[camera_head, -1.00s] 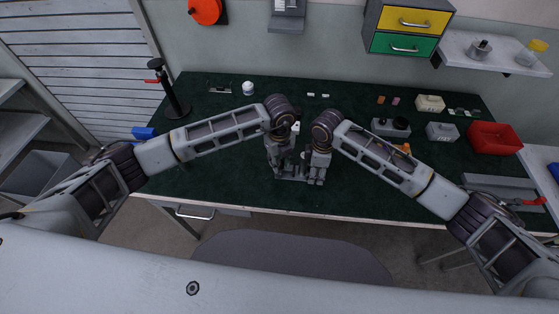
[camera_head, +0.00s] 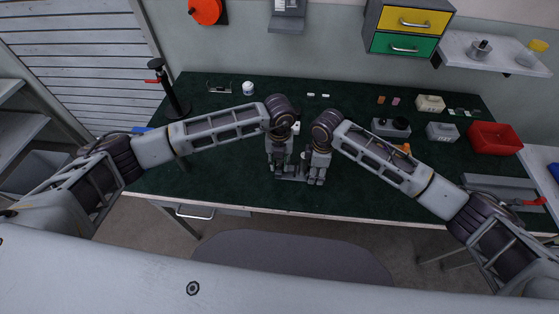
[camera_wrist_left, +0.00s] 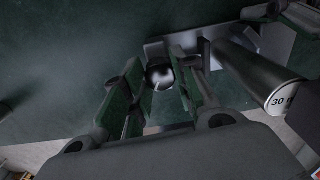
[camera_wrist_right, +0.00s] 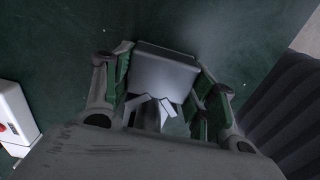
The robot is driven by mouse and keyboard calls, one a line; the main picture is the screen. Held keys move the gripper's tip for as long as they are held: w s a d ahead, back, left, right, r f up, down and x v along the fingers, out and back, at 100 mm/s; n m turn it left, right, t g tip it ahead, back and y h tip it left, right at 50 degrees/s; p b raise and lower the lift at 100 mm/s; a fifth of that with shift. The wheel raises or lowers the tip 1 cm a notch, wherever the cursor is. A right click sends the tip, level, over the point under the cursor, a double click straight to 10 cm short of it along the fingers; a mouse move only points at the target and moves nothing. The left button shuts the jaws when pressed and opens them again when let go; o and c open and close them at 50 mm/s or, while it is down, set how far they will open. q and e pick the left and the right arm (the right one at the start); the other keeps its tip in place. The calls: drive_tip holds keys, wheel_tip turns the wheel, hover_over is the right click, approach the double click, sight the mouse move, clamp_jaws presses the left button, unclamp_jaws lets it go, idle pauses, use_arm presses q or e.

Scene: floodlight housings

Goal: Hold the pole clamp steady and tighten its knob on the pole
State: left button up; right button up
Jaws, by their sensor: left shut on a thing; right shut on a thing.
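My left gripper (camera_head: 279,170) and my right gripper (camera_head: 318,176) point down side by side near the front edge of the green-topped bench. In the left wrist view, my left gripper (camera_wrist_left: 160,82) is shut on a small dark round knob (camera_wrist_left: 160,74). A grey metal pole (camera_wrist_left: 252,75) with a "30" label on its end face lies just right of those fingers. In the right wrist view, my right gripper (camera_wrist_right: 163,88) is shut on a grey block-like part, the pole clamp (camera_wrist_right: 165,72). The grippers largely hide clamp and knob in the head view.
A red bin (camera_head: 495,137), grey boxes (camera_head: 442,132) and small parts stand at the right of the bench. The bench mat left of my grippers is mostly clear.

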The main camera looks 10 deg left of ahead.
use_arm(q)
drive_tip(key=m, duration=0.8)
drive_tip(key=shift+m, duration=0.4)
drive_tip(key=m, duration=1.2)
drive_tip(key=shift+m, duration=0.3)
drive_tip(key=m, duration=0.7)
drive_tip(key=shift+m, duration=0.4)
drive_tip(key=shift+w+m, duration=0.1)
drive_tip(key=shift+m, duration=1.8)
